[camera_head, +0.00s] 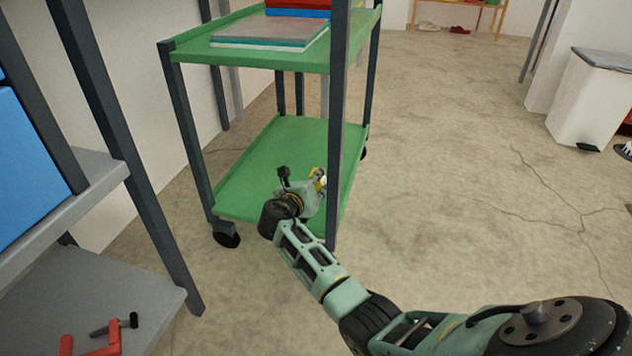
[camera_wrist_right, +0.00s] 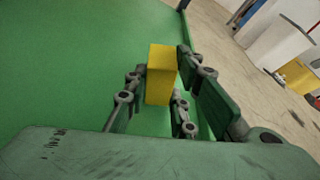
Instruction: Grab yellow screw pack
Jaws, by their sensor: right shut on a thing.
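The yellow screw pack (camera_wrist_right: 160,75) is a small yellow box between the fingers of my right gripper (camera_wrist_right: 165,95) in the right wrist view. The gripper is shut on it, just over the green lower shelf. I cannot tell whether the pack touches the shelf. My left gripper is not in view.
A dark cart post (camera_head: 337,110) stands close to my right gripper. The cart's upper shelf (camera_head: 200,45) is above, with a flat stack (camera_head: 270,32) on it. A grey shelf unit (camera_head: 110,290) with red tools is at the left.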

